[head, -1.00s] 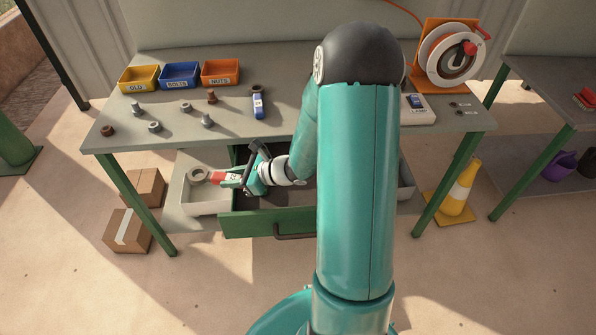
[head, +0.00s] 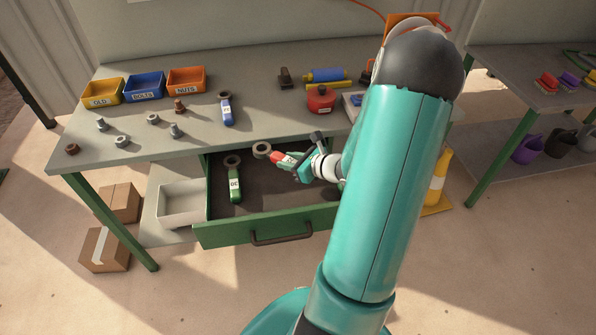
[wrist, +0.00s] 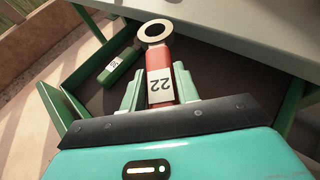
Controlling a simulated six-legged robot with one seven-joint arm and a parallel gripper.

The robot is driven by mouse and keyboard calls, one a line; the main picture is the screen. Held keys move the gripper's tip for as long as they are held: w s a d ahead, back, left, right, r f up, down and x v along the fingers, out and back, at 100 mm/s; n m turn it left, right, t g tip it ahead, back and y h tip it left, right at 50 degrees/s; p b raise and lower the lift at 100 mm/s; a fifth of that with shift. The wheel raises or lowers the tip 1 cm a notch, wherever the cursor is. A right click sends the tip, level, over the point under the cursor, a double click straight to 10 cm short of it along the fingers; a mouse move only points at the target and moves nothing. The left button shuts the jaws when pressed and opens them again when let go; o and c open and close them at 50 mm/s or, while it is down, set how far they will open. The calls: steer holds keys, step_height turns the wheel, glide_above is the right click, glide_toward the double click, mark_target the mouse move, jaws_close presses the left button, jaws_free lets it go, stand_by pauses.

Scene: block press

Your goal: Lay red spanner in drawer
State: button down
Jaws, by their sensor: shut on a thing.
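My gripper (head: 288,165) is shut on the red spanner (head: 277,157) and holds it over the open green drawer (head: 222,235). In the wrist view the red spanner (wrist: 160,62) has a ring end and a white label reading 22, and sits between the fingers of my gripper (wrist: 158,88). Its ring end points away from me, toward the bench edge. A green spanner (head: 235,184) with a white label lies in the left part of the drawer; it also shows in the wrist view (wrist: 118,68).
A blue spanner (head: 227,110) lies on the bench (head: 200,135) among several bolts and nuts. Yellow, blue (head: 145,86) and orange bins stand behind. A red can-like object (head: 321,98) stands near the arm. A pale tray (head: 180,205) is left of the drawer. The drawer's middle floor is bare.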

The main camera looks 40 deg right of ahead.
steer(key=d+f, duration=0.1)
steer(key=f, duration=0.1)
steer(key=d+f, duration=0.2)
steer(key=shift+d, duration=0.15)
steer(key=shift+d+f, duration=0.15)
steer(key=shift+f, duration=0.8)
steer(key=shift+d+f, duration=0.1)
steer(key=shift+f, duration=0.8)
steer(key=shift+f, duration=0.1)
steer(key=c, duration=1.1)
jaws_free()
steer(key=shift+o, duration=0.3)
steer(key=shift+s+d+r, duration=0.1)
steer(key=shift+s+r, duration=0.1)
steer(key=shift+s, duration=0.05)
steer(key=v, duration=1.1)
steer(key=shift+s, duration=0.25)
